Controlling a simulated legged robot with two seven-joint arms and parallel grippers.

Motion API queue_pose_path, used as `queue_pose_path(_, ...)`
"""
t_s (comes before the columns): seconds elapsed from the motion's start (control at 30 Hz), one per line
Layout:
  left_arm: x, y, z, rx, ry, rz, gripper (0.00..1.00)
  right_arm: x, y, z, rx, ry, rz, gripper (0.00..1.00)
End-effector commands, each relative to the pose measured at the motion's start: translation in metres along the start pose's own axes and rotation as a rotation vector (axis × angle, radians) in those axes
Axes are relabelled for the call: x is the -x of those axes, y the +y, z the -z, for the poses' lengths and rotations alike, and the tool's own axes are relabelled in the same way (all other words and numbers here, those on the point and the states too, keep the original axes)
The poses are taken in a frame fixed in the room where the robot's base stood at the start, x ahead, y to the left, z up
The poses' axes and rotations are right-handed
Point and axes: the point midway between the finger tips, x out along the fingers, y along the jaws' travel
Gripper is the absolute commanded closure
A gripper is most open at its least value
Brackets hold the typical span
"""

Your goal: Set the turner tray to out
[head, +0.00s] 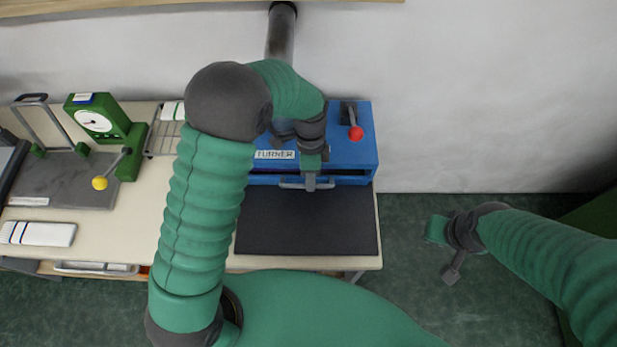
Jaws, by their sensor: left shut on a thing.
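The turner (357,152) is a blue box with a "TURNER" label, at the back of the table's right end. A grey tray handle (291,185) shows at the lower front of the turner, close against its front face. The tray itself is hidden inside or behind my arm. My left gripper (311,184) comes down over the front of the turner and is shut on the tray handle. My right gripper (447,256) hangs away from the table over the floor at right; its jaw gap does not show clearly.
A black mat (305,225) lies bare before the turner. A red-knobbed lever (355,132) stands on the turner. At left are a green dial device (98,120), a yellow-knobbed lever (101,183), a wire rack (163,136) and a folded white cloth (37,233).

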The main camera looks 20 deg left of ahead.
Motion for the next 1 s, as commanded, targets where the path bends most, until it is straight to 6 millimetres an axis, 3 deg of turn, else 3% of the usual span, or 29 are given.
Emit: queue_pose_path(1.0, -0.0025, -0.0003, -0.0136, 0.007, -0.016, -0.005, 1.0, -0.0001, 0.0, 0.0, 0.0, 0.0, 0.0, 0.8)
